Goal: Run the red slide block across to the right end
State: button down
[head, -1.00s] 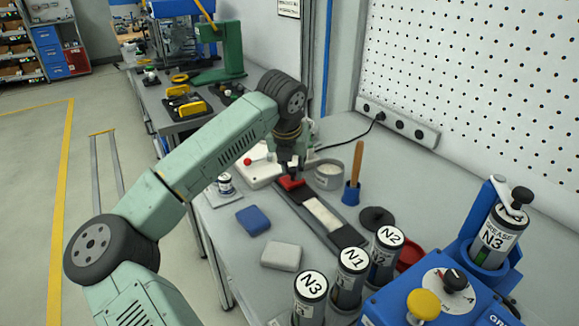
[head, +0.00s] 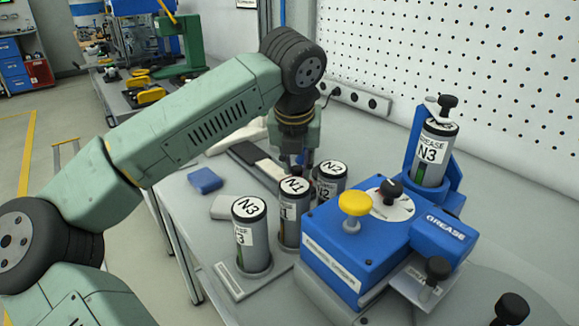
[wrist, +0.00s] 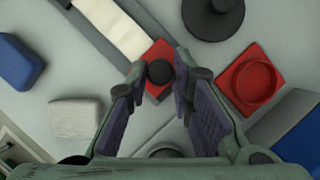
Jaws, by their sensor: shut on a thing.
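The red slide block (wrist: 159,49) with its round black knob sits on the dark slide rail (head: 243,152) with a pale strip along its middle. In the wrist view the block is past the near end of the pale strip, toward the rail's right end. My gripper (wrist: 160,71) is shut on the block's black knob, one finger on each side. In the head view my gripper (head: 303,160) is low behind the N1 and N2 canisters, which hide the block and the rail's right end. I cannot tell whether the block touches the end.
Canisters N3 (head: 250,240), N1 (head: 292,215) and N2 (head: 330,183) stand close in front. A blue grease unit (head: 345,245) is to the right. A red dish (wrist: 250,84), black disc (wrist: 212,12), blue block (wrist: 17,62) and pale block (wrist: 75,118) lie near the rail.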

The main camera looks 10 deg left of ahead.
jog(key=shift+s+d, duration=0.2)
jog(key=shift+d, duration=0.1)
jog(key=c, duration=1.4)
grip_release()
jog(key=v, duration=1.2)
jog(key=shift+s, duration=0.1)
